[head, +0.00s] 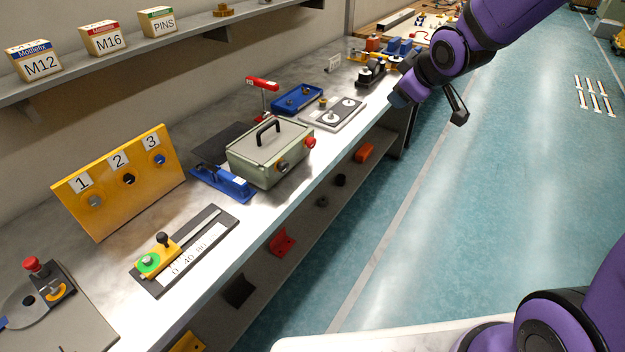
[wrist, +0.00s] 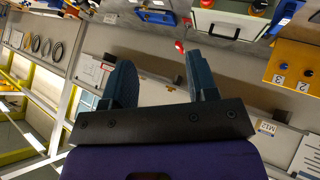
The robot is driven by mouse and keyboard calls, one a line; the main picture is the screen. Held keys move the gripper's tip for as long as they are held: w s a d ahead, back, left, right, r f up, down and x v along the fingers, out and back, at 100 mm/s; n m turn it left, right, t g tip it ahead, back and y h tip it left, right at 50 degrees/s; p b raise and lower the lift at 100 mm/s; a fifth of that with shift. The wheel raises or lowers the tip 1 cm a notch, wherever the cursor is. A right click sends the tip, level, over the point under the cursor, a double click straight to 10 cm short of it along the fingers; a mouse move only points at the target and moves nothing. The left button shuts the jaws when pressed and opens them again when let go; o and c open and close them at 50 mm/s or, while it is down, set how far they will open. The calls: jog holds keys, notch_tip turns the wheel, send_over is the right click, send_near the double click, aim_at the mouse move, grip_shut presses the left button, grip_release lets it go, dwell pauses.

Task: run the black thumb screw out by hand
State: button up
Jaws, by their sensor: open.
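The yellow panel (head: 110,207) on the bench carries labels 1, 2 and 3. A small black round part (head: 128,179), a screw head or a dark hole, is under label 2; it also shows in the wrist view (wrist: 307,72). A black knob (head: 162,239) stands upright on the yellow slider with a green disc. I cannot tell which of these is the black thumb screw. My gripper (head: 432,106) is over the floor by the bench's far right end, well away from both. In the wrist view its fingers (wrist: 160,82) are spread and empty.
A green-grey box (head: 255,165) with a black handle stands mid-bench, beside a blue clamp (head: 222,184) and red T-handle tool (head: 262,84). A shelf (head: 190,52) with labelled boxes hangs above. The floor (head: 450,220) right of the bench is open.

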jog(key=w+a+f+n+y, duration=0.2)
jog(key=w+a+f+n, duration=0.1)
jog(key=w+a+f, duration=0.3)
jog(key=n+t+y, duration=0.2)
jog(key=n+y, duration=0.2)
jog(key=y, duration=0.7)
send_near(286, 168)
jog(key=a, duration=0.1)
jog(key=shift+x, duration=2.45)
jog(key=shift+w, duration=0.3)
jog(key=shift+x, duration=0.95)
jog(key=shift+w+a, duration=0.15)
jog(key=shift+w+a, duration=0.25)
jog(key=shift+a, duration=0.05)
